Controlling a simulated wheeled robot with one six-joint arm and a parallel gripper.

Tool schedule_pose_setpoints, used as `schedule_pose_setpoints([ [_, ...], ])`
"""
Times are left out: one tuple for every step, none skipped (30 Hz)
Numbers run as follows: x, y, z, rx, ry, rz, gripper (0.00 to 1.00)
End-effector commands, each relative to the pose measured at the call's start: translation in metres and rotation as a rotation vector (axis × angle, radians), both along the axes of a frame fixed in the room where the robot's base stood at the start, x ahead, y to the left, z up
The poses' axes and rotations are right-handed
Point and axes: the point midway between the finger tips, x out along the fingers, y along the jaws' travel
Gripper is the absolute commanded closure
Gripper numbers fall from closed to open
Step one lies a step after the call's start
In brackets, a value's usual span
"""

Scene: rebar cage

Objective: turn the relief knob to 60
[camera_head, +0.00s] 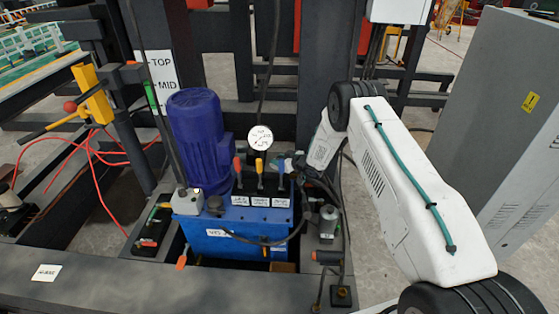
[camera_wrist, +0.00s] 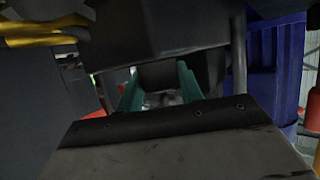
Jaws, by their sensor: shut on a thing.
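In the wrist view, my gripper (camera_wrist: 160,85) has its two teal fingers on either side of a dark, rounded knob (camera_wrist: 159,73), which I take to be the relief knob. The fingers are closed against its sides. In the head view, my gripper (camera_head: 287,165) reaches in from the right to the upper right of the blue hydraulic unit (camera_head: 230,233), beside its levers. The knob is hidden there by the gripper and levers, and I cannot read a scale or pointer. A white round gauge (camera_head: 260,138) stands above the levers; its reading is too small to tell.
A red-handled lever (camera_head: 237,166) and a yellow-handled lever (camera_head: 259,167) stand close left of my gripper. Hoses and a grey cylindrical fitting (camera_head: 328,222) crowd the right side. A grey cabinet (camera_head: 500,120) stands farther right.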

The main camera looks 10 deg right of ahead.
Motion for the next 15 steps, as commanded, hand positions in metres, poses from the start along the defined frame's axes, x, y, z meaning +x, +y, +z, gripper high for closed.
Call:
schedule_pose_setpoints([
  [0.0011,0.0000,0.0015,0.000,-0.003,-0.001,0.61],
  [0.0011,0.0000,0.0015,0.000,-0.003,-0.001,0.53],
  [0.0011,0.0000,0.0015,0.000,-0.002,-0.001,0.42],
  [0.0009,0.0000,0.0014,0.000,-0.002,-0.001,0.42],
  [0.0009,0.0000,0.0012,0.001,-0.002,-0.001,0.42],
  [0.0008,0.0000,0.0011,0.001,-0.002,-0.001,0.42],
  [0.0007,0.0001,0.0009,0.001,-0.002,-0.001,0.42],
  [0.0006,0.0000,0.0008,0.000,-0.001,-0.001,0.42],
  [0.0006,0.0000,0.0008,0.000,-0.001,-0.001,0.42],
  [0.0005,0.0001,0.0008,0.000,-0.001,-0.001,0.42],
  [0.0003,-0.0001,0.0008,0.000,-0.001,-0.001,0.42],
  [-0.0005,-0.0007,0.0012,0.000,-0.001,-0.001,0.42],
  [-0.0018,-0.0016,0.0017,0.001,-0.001,-0.001,0.42],
  [-0.0037,-0.0028,0.0025,0.000,0.000,-0.001,0.42],
  [-0.0069,-0.0051,0.0041,0.001,0.001,-0.002,0.42],
])
